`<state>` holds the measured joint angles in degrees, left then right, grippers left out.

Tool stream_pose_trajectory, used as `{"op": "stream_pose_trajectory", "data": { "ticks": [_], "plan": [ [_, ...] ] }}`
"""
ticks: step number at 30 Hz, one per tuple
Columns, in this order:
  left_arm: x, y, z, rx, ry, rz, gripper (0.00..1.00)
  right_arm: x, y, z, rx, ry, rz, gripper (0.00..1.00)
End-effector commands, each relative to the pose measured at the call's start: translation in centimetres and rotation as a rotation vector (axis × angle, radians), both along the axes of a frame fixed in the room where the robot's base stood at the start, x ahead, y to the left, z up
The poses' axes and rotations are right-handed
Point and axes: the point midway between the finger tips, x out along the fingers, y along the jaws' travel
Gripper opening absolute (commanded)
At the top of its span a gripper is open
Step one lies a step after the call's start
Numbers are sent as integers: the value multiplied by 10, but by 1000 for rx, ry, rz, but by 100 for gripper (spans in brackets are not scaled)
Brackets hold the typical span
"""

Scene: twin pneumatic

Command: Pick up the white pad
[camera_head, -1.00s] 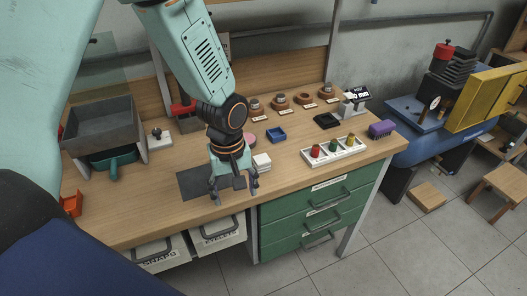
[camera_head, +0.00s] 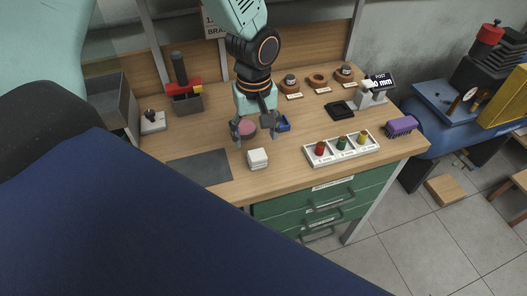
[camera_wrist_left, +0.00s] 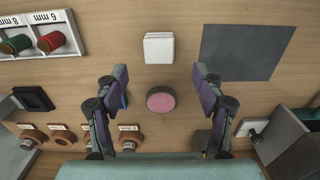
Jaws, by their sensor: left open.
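The white pad (camera_head: 258,159) is a small white block on the wooden bench, in front of my left gripper in the head view. It also shows in the left wrist view (camera_wrist_left: 159,48), at the top middle, beyond the fingertips. My left gripper (camera_head: 258,135) is open and empty, pointing down above the bench. A round pink pad (camera_head: 248,127) shows between its fingers; in the left wrist view the pink pad (camera_wrist_left: 161,99) lies between the open fingers. I cannot tell the gripper's exact height. My right gripper is not in view.
A dark grey mat (camera_head: 203,168) lies left of the white pad. A blue tray (camera_head: 284,124) is close to the right finger. A white rack (camera_head: 341,147) with coloured knobs stands right. A purple brush (camera_head: 401,125) lies near the right edge.

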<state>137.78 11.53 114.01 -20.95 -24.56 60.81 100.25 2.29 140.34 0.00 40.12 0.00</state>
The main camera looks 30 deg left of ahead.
Motion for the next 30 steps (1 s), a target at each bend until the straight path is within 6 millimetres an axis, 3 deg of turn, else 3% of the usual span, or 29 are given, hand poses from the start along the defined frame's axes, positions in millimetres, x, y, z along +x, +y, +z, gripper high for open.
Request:
{"op": "stream_pose_trajectory", "data": {
  "ticks": [18, 28, 30],
  "plan": [
    [-3, -4, -71, 0, 4, 2, 69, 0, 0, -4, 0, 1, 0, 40],
    [1, -3, -78, -1, 1, 1, 69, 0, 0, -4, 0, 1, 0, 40],
    [2, -3, -78, 0, 1, 1, 65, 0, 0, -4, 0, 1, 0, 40]
  ]
}}
